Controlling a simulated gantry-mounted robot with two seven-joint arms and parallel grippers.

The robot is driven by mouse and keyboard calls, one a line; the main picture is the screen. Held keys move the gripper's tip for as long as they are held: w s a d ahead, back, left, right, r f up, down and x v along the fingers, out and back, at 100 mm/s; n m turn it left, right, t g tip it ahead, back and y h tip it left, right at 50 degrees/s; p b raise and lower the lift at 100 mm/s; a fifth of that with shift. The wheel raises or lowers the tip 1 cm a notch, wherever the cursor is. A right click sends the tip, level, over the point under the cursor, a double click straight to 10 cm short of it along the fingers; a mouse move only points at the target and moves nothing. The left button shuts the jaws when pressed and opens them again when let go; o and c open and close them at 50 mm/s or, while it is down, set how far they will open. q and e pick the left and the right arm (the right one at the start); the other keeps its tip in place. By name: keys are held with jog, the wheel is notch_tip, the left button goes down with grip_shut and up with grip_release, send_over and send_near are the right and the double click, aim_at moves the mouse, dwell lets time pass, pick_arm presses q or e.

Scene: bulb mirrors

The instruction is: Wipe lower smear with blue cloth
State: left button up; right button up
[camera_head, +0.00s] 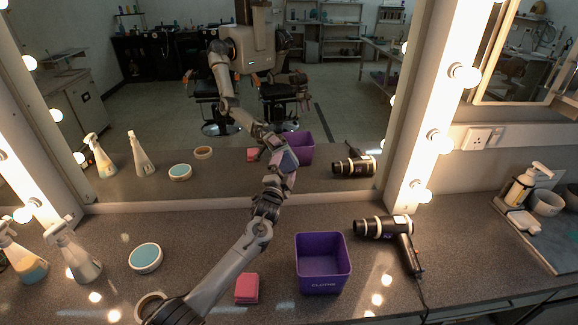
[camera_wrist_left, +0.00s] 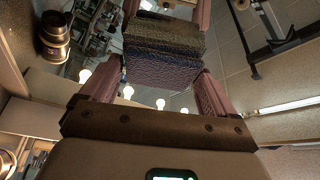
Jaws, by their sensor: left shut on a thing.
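My left gripper (camera_head: 283,165) reaches up from the counter to the large mirror (camera_head: 330,125). It is shut on the blue cloth (camera_wrist_left: 160,65), which spans between the two reddish fingers in the left wrist view. In the head view the gripper and its reflection overlap, so I cannot tell whether the cloth touches the glass. No smear can be made out clearly on the mirror; the arm and gripper cover part of the glass. My right gripper does not show directly.
On the counter stand a purple bin (camera_head: 322,264), a pink folded cloth (camera_head: 246,288), a hair dryer (camera_head: 385,229), a round turquoise-topped dish (camera_head: 145,257) and spray bottles (camera_head: 72,250). Lit bulbs (camera_head: 439,141) line the mirror frame.

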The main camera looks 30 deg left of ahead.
pick_arm(q)
jog(key=shift+s+a+r+p, duration=0.1)
jog(key=shift+s+a+p, duration=0.75)
jog(key=shift+a, duration=0.25)
jog(key=shift+s+a+p, duration=0.65)
jog(key=shift+s+a, duration=0.3)
jog(key=shift+a, duration=0.15)
jog(key=s+d+p, duration=0.3)
jog(key=s+p, duration=0.1)
jog(key=p, duration=0.2)
jog(key=shift+s+d, duration=0.35)
jog(key=shift+s, duration=0.05)
